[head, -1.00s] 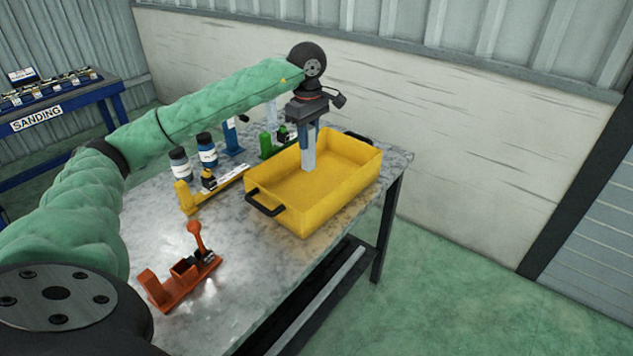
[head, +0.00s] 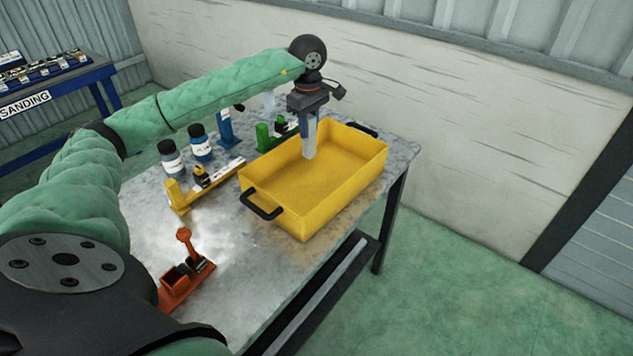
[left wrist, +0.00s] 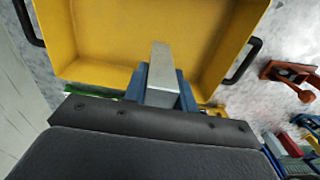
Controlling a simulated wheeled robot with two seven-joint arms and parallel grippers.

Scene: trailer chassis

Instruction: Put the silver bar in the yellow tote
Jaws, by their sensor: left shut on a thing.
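The silver bar (head: 309,142) hangs upright, its lower end over the inside of the yellow tote (head: 345,204) near its back left wall. It also shows in the left wrist view (left wrist: 161,72), with the tote (left wrist: 110,42) beyond it. My left gripper (head: 309,117) is shut on the upper part of the bar. I cannot tell whether the bar's lower end touches the tote floor. The tote stands on the metal table and looks empty, with black handles at its ends. My right gripper is not in view.
On the metal table (head: 226,262) are an orange clamp fixture (head: 184,275), a yellow fixture (head: 180,200), two dark-capped bottles (head: 171,160), a blue fixture (head: 227,130) and a green fixture (head: 266,140). A blue sanding bench (head: 60,85) stands at far left.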

